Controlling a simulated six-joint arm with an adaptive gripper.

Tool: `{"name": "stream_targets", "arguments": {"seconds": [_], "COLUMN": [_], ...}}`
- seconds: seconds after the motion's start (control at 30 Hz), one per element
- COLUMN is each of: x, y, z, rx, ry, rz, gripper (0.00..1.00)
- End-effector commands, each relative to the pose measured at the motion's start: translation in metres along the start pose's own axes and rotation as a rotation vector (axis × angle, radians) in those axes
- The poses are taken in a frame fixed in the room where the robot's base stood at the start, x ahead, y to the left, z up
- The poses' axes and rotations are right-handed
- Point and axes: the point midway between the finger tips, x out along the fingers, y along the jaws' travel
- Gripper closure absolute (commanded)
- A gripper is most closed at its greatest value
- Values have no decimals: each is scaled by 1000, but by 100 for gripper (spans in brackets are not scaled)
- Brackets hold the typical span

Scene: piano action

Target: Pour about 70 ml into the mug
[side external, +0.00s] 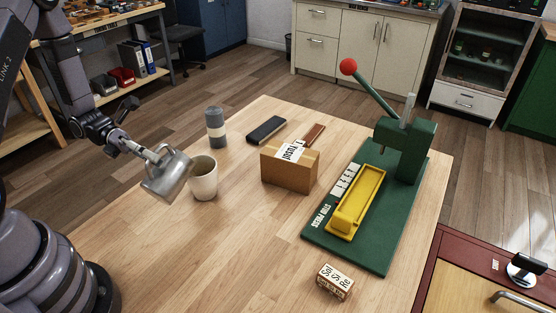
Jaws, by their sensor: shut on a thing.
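A cream mug (204,180) stands upright on the wooden table, left of the middle. My gripper (146,151) is shut on a grey metal jug (167,178). The jug is tilted, held just left of the mug with its upper right edge close to the mug's rim. I cannot tell whether the two touch. No stream of liquid can be made out. The liquid level in the jug is hidden, and the mug's inside is too small to read.
A grey bottle (215,127) stands behind the mug. A dark flat block (266,130), a cardboard box (289,171) and a brown block (314,134) sit right of it. A green lever press (345,251) with a yellow tray (358,204) fills the right. A small lettered block (335,282) lies in front. The table's front left is clear.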

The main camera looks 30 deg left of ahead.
Motion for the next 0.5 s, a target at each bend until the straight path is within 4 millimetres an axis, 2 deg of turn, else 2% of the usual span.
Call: {"name": "stream_targets", "arguments": {"seconds": [0.5], "x": [0], "y": [-1], "z": [6], "rx": [-35], "ry": [7], "rz": [0], "gripper": [100]}}
